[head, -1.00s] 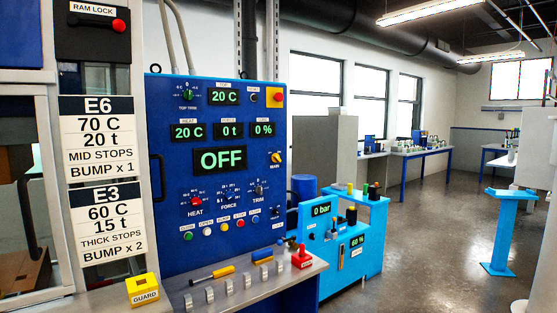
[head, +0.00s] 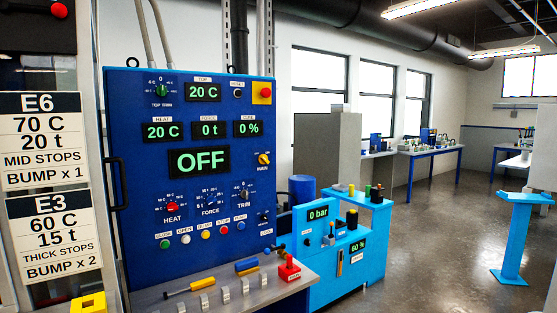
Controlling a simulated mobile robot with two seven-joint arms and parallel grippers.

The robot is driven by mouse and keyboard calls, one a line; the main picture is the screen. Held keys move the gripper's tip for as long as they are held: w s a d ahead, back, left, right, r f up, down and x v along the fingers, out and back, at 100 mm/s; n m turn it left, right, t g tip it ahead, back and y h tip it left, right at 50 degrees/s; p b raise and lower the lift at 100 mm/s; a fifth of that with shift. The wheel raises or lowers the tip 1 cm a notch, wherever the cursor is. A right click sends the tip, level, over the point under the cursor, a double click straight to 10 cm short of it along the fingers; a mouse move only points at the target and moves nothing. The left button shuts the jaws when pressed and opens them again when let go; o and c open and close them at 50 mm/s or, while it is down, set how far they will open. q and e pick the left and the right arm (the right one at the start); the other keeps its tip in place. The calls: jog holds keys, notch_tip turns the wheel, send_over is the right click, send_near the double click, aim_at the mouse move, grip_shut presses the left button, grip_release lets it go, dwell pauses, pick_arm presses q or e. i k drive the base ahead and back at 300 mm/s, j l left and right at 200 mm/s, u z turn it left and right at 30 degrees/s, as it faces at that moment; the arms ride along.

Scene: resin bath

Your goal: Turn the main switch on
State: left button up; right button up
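The main switch (head: 264,159) is a yellow rotary knob labelled MAIN on the right side of the blue control panel (head: 140,112). Its handle is tilted rather than upright. The large display (head: 199,162) in the middle of the panel reads OFF in green. Smaller displays above it read 20 C, 20 C, 0 t and 0 %. Neither of my grippers shows in the head view.
A grey shelf (head: 232,308) below the panel holds a yellow-handled tool (head: 190,287), several metal clips and a red block (head: 289,271). A light blue cart (head: 345,262) stands right of the panel. A blue stand (head: 515,235) is farther right, with open floor between.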

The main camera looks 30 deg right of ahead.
aim_at(263, 159)
jog(key=i+l, duration=0.1)
jog(key=l, duration=0.35)
jog(key=i+l+z, duration=0.1)
jog(key=l, duration=0.4)
jog(key=i+l, duration=0.1)
jog(key=l, duration=0.35)
jog(key=i+l, duration=0.15)
jog(key=l, duration=0.3)
jog(key=i+l+z, duration=0.1)
jog(key=l, duration=0.4)
jog(key=i+l, duration=0.15)
jog(key=l, duration=0.3)
jog(key=i+l+z, duration=0.1)
jog(key=l, duration=0.35)
jog(key=i+l, duration=0.15)
jog(key=l, duration=0.3)
